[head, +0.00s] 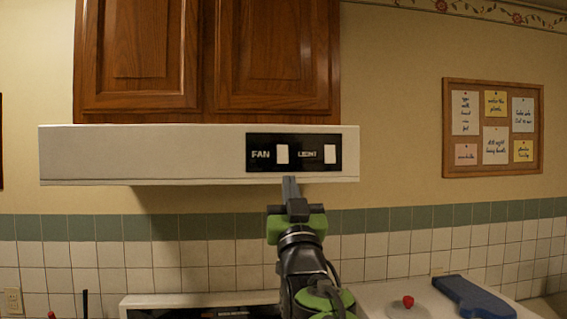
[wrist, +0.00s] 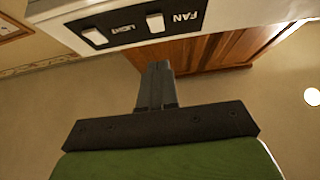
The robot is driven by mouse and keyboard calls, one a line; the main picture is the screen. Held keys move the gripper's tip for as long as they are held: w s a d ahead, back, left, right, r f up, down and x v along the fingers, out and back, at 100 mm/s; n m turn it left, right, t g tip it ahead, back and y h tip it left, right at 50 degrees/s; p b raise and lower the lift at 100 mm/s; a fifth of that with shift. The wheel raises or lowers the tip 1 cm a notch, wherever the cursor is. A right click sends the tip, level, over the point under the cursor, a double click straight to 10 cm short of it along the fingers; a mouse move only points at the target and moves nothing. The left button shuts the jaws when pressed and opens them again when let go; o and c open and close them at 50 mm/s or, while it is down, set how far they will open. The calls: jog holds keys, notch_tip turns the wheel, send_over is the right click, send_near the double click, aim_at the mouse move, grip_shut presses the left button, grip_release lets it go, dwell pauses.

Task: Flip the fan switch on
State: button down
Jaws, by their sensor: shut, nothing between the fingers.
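The white range hood (head: 140,153) carries a black switch panel (head: 312,152) at the right of its front. The fan switch (head: 282,154) is a white rocker beside the label FAN; the light switch (head: 330,154) is to its right. In the wrist view the panel is upside down, with the fan switch (wrist: 155,22) right of the light switch (wrist: 95,37). My gripper (head: 290,180) is shut and empty, its fingers pointing up just below the fan switch. In the wrist view my gripper (wrist: 157,68) is below the hood. I cannot tell whether its tips touch the hood.
Wooden cabinets (head: 205,60) are above the hood. A tiled wall (head: 200,255) is behind my arm. Below right, a counter holds a blue object (head: 474,297) and a red-knobbed lid (head: 408,302). A cork board (head: 493,128) hangs at the right.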

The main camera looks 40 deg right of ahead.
aim_at(281, 160)
jog(key=w+d+r+p, duration=0.1)
jog(key=w, duration=0.1)
jog(key=w+d+r+p, duration=0.1)
jog(key=w+d+p, duration=0.1)
jog(key=w+d+r+p, duration=0.1)
jog(key=w, duration=0.2)
jog(key=shift+d+r, duration=0.2)
jog(key=shift+d, duration=0.15)
jog(key=shift+f, duration=0.1)
jog(key=shift+w+d+f+b, duration=0.2)
jog(key=shift+w+f+b, duration=0.05)
jog(key=shift+b, duration=0.15)
jog(key=shift+w+r, duration=0.1)
